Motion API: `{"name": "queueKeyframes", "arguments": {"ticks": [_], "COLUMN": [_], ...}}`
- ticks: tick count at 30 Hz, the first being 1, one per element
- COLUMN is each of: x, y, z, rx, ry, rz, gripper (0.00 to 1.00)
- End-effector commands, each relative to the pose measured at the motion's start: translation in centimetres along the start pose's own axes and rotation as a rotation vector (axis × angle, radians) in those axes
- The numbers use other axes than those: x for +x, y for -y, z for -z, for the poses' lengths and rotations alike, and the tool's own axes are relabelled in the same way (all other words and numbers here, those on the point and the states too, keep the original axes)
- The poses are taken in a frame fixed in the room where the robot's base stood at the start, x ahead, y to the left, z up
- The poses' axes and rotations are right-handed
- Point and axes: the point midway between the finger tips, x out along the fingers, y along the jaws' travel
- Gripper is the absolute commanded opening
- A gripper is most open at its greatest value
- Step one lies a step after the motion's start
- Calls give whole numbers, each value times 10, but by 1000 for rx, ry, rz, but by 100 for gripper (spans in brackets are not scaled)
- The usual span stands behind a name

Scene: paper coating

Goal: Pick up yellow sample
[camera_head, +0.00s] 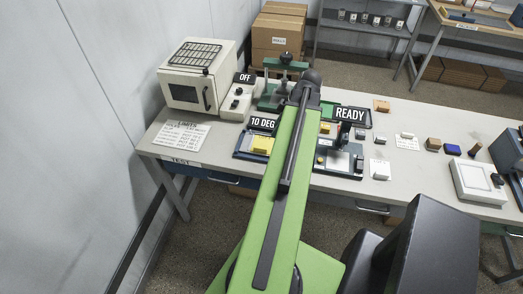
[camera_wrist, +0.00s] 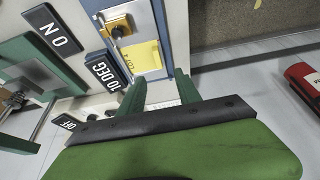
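The yellow sample (camera_head: 262,144) lies on a dark blue tray (camera_head: 240,152) by the "10 DEG" sign, left of my arm in the head view. In the wrist view a flat yellow piece with printed letters (camera_wrist: 141,57) lies on a pale plate, below a brownish-yellow block with a dark knob (camera_wrist: 119,27). My gripper (camera_wrist: 160,94) has two green fingers spread apart with nothing visible between them. The yellow piece is just beyond the fingertips in the picture, apart from them. In the head view my arm hides the fingers.
A green press (camera_head: 285,88) and an OFF switch box (camera_head: 237,102) stand behind the tray. A white oven (camera_head: 192,84) is at the left. A device by the READY sign (camera_head: 350,114) stands right of my arm. A white scale (camera_head: 478,181) is farther right.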

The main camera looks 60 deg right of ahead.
Motion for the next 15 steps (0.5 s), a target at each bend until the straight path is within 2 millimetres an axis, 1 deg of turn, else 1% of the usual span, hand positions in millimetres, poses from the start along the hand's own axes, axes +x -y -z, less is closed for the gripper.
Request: {"name": "queueKeyframes", "arguments": {"ticks": [1,9,12,15], "x": [20,82,100,105], "y": [0,0,-1,-1], "z": [-4,-4,-4,-2], "rx": [-1,-2,-1,1], "ry": [0,1,1,1], "rz": [1,0,0,0], "gripper": [40,40,40,40]}}
